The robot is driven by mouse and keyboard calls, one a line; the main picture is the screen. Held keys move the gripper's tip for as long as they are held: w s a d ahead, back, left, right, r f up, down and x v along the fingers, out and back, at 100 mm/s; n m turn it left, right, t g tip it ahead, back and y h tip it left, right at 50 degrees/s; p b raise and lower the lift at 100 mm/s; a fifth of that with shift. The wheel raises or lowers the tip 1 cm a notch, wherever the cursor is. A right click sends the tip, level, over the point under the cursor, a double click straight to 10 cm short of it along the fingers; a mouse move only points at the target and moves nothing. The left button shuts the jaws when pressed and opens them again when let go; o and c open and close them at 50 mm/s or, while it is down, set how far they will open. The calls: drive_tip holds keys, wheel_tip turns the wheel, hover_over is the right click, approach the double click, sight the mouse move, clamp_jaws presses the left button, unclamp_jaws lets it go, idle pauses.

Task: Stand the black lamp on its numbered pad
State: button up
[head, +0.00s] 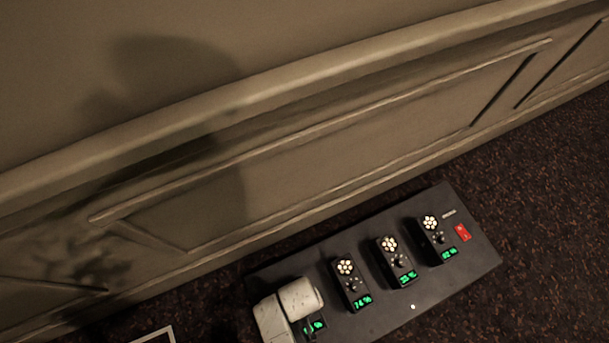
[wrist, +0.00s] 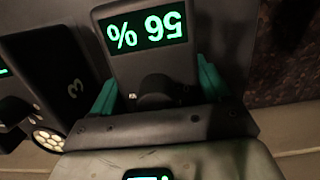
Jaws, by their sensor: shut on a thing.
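My gripper (wrist: 158,90) is shut, with a green finger on each side of a black unit (wrist: 182,62). The unit has a green readout that appears upside down as 56 % and a dark knob below it. In the head view this unit (head: 315,325) is mostly hidden behind my pale wrist at the bottom, with only part of its green readout showing. Whether this unit is the black lamp I cannot tell for sure. No numbered pad is clearly visible, and whether the unit touches the surface below is hidden.
Several similar black units with pale bulb clusters and green readouts stand on a dark board (head: 440,285); one (head: 352,284) is nearest my gripper. A unit marked 3 (wrist: 60,85) shows in the wrist view. A panelled wall rises behind.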

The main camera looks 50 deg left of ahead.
drive_tip(key=shift+a+f, duration=0.1)
drive_tip(key=o, duration=1.9)
drive_tip(key=shift+c, duration=0.2)
drive_tip(key=r+p, duration=0.2)
drive_tip(key=r, duration=0.2)
drive_tip(key=r+p, duration=0.2)
drive_tip(key=r, duration=0.2)
drive_tip(key=a+r+p, duration=0.1)
drive_tip(key=r+p, duration=0.1)
drive_tip(key=r, duration=0.2)
drive_tip(key=shift+w+a, duration=0.1)
drive_tip(key=shift+w, duration=0.15)
drive_tip(key=w+d+r+m+y, duration=0.1)
drive_tip(key=w+d+r+m, duration=0.3)
drive_tip(key=d, duration=0.4)
drive_tip(key=w+d+r+m, duration=0.3)
drive_tip(key=w+d+r, duration=0.2)
drive_tip(key=d, duration=0.2)
drive_tip(key=s+d+r+m, duration=0.2)
drive_tip(key=d+r, duration=0.3)
drive_tip(key=d, duration=0.3)
drive_tip(key=s+d+r+m+t, duration=0.1)
drive_tip(key=s+d+r+m, duration=0.1)
drive_tip(key=d+r+m, duration=0.3)
drive_tip(key=d+r, duration=0.1)
drive_tip(key=d, duration=0.3)
drive_tip(key=shift+d+m, duration=0.15)
drive_tip(key=shift+m, duration=0.15)
